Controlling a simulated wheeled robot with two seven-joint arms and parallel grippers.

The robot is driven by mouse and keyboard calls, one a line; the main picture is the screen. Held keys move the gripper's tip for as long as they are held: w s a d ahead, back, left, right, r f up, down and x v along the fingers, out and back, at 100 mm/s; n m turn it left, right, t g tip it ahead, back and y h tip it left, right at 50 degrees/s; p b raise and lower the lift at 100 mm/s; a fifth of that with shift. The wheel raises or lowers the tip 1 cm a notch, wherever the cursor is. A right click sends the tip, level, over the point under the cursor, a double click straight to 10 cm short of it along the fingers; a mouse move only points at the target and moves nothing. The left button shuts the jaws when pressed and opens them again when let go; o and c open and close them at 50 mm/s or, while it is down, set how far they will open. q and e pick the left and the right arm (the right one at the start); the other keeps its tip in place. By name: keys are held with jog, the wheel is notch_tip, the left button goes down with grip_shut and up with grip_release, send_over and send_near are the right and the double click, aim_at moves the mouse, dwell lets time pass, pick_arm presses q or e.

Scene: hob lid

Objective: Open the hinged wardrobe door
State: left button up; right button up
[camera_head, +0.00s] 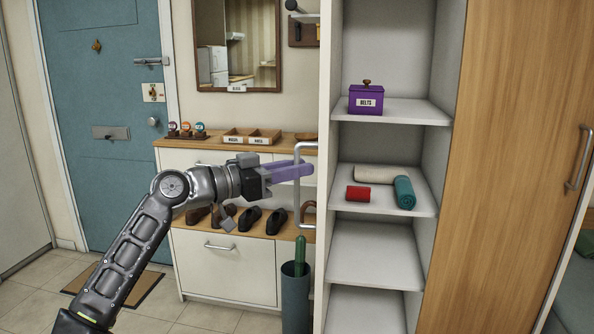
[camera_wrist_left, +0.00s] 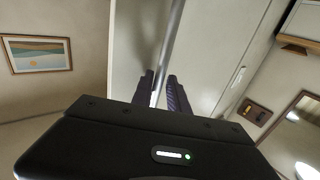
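The wardrobe door (camera_head: 325,250) stands swung open and shows nearly edge-on as a pale upright strip at the left of the open shelves. Its long grey bar handle (camera_head: 299,212) sticks out on the left face. My left gripper (camera_head: 290,171) reaches in from the left with its purple fingers across the upper part of the handle. In the left wrist view the bar (camera_wrist_left: 173,40) runs down between the two dark fingers (camera_wrist_left: 163,95), which close around it with little gap. My right gripper is in neither view.
White shelves (camera_head: 375,255) hold a purple box (camera_head: 366,99) and rolled cloths (camera_head: 404,192). A closed wooden door (camera_head: 510,150) is at right. A shoe cabinet (camera_head: 228,270) and a bin with a green item (camera_head: 295,300) stand close behind my left gripper.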

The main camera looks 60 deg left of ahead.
pick_arm(q)
jog(key=shift+o, duration=1.2)
jog(key=shift+d, duration=0.1)
jog(key=s, duration=0.7)
jog(key=shift+s+a, duration=0.3)
jog(key=shift+s, duration=0.1)
